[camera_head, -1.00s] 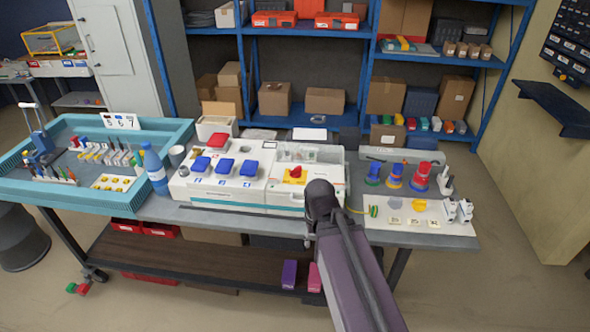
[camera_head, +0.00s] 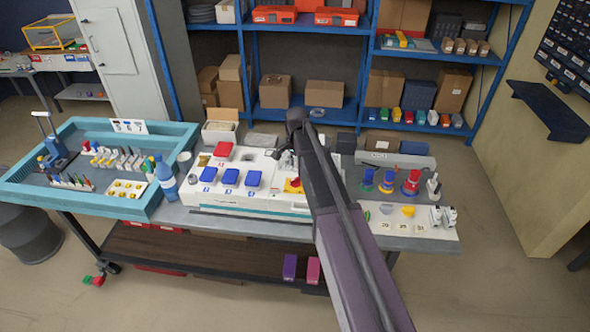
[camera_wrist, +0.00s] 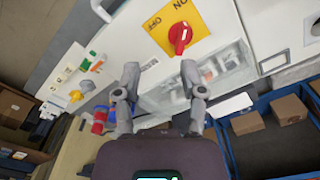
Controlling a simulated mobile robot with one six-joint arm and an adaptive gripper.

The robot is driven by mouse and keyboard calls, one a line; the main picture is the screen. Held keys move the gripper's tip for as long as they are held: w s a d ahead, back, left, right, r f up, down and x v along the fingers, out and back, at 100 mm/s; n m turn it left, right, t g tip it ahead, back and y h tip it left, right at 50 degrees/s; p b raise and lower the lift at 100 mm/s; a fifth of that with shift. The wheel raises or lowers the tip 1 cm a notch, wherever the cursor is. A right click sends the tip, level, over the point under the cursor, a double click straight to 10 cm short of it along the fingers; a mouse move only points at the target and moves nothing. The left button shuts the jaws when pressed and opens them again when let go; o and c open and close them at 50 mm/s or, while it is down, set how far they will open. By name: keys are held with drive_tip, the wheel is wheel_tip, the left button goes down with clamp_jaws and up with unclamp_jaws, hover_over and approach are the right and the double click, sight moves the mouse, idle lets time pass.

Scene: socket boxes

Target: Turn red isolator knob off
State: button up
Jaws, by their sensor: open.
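The red isolator knob (camera_wrist: 180,36) sits on a yellow plate (camera_wrist: 160,22) with black ON and OFF lettering, on the white socket box (camera_wrist: 221,14). In the wrist view the knob is upper centre, beyond my fingertips and apart from them. My gripper (camera_wrist: 160,76) is open and empty, its two grey fingers spread below the knob. In the head view the red knob (camera_head: 293,185) is partly covered by my arm, at the right part of the white box (camera_head: 262,190). My gripper (camera_head: 287,158) is partly hidden there, above the box near its back.
Blue and red sockets (camera_head: 230,176) stand on the box left of the knob. Several round connectors (camera_head: 388,182) stand to the right. A teal tray (camera_head: 113,208) and a blue bottle (camera_head: 166,178) are at left. Blue shelving (camera_head: 360,75) stands behind.

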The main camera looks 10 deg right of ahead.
wheel_tip(320, 180, up, 3)
drive_tip(key=m+p, duration=0.2)
hover_over(294, 179)
drive_tip(key=shift+w+f, duration=0.1)
drive_tip(key=shift+f, duration=0.1)
drive_tip(key=shift+f+b, duration=0.15)
drive_tip(key=shift+b, duration=0.25)
wheel_tip(294, 179, down, 14)
drive_tip(key=b, duration=1.3)
drive_tip(key=shift+r, duration=0.2)
drive_tip(key=shift+b, duration=0.3)
drive_tip(key=shift+c, duration=0.2)
clamp_jaws()
